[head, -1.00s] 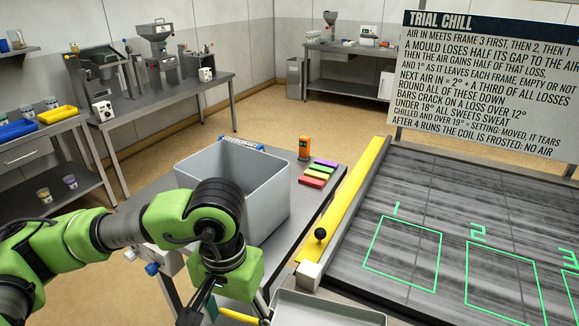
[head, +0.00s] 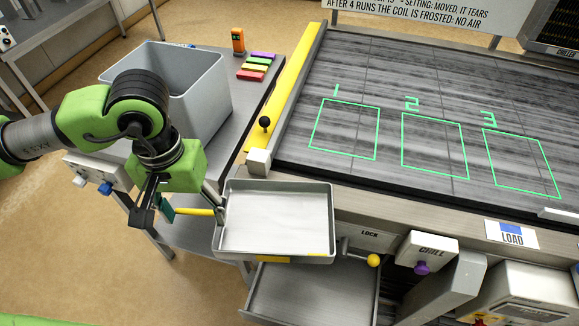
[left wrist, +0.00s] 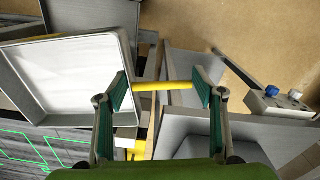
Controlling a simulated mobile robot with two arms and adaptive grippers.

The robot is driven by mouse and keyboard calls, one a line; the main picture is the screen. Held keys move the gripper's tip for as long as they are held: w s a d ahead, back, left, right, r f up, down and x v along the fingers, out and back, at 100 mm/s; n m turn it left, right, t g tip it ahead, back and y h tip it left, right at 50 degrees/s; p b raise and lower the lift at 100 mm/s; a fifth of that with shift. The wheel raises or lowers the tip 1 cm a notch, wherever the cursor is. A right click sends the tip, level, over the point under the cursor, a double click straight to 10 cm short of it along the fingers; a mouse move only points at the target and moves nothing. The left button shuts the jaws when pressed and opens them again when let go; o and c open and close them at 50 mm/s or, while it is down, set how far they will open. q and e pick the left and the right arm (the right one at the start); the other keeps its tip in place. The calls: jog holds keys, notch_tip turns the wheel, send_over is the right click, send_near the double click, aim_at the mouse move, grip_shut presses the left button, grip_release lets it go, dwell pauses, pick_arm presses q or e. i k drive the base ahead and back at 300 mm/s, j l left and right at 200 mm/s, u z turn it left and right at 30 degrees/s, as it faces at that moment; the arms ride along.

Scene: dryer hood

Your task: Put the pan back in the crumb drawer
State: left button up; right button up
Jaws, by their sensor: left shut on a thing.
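The pan (head: 278,220) is a shallow grey tray with a pale inside and a yellow handle on its left side. It is level and empty at the front edge of the bench, and it also shows in the left wrist view (left wrist: 75,70). My left gripper (head: 184,211) is shut on the yellow handle; its green-padded fingers stand at either side of the handle in the left wrist view (left wrist: 165,87). The crumb drawer (head: 312,297) is pulled open below the pan. The pan hides its back left part. My right gripper is not in view.
A grey bin (head: 185,90) stands on a side table behind my left arm. The lock lever with a yellow knob (head: 373,260) is close to the pan's right side. The chill knob (head: 421,267) is further right. A black ball-topped lever (head: 265,122) stands behind the pan.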

aim_at(306, 282)
jog(key=j+z, duration=0.3)
jog(key=k+j+z, duration=0.15)
jog(key=j+z, duration=0.2)
jog(key=k+j+z, duration=0.1)
jog(key=z, duration=0.2)
jog(key=j, duration=0.1)
